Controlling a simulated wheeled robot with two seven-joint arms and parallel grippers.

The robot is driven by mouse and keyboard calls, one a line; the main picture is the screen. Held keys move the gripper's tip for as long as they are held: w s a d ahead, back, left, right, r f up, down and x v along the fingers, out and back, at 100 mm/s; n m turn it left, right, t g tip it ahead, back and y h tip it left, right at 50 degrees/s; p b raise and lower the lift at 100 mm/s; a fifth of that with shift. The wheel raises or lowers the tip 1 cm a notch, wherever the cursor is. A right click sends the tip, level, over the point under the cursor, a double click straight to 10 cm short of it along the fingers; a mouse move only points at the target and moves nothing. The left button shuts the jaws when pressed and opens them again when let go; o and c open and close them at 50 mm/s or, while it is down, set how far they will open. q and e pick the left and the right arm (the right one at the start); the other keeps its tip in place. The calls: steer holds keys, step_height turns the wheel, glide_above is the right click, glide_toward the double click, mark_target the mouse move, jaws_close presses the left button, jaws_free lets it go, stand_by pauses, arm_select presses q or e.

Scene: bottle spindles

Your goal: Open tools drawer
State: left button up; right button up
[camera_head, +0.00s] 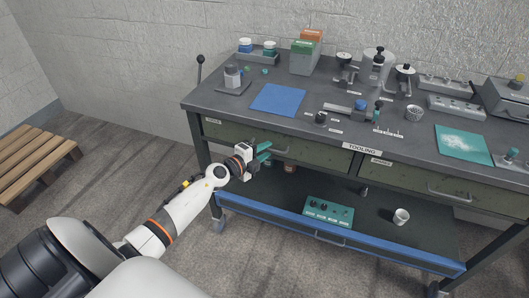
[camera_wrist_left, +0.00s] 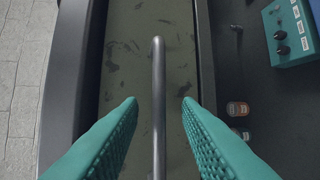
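The workbench has two green drawers under its top. The left drawer (camera_head: 315,150) is closed, with a small label at its left end that is too small to read surely. The right drawer (camera_head: 420,180) is also closed. My left gripper (camera_head: 265,152) is at the front of the left drawer. In the left wrist view, its teal fingers (camera_wrist_left: 158,103) are open, one on each side of the dark bar handle (camera_wrist_left: 158,75), with a gap on both sides. The drawer front (camera_wrist_left: 125,45) shows behind the handle. My right gripper is not in view.
The bench top (camera_head: 225,100) holds a blue mat (camera_head: 277,100), a teal mat (camera_head: 464,145) and several fixtures. A wooden pallet (camera_head: 30,160) lies at left; the floor before the bench is open.

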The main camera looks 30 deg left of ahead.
arm_select(q)
steer(key=shift+w, duration=0.2)
jaws_close()
steer(key=shift+s+d, duration=0.1)
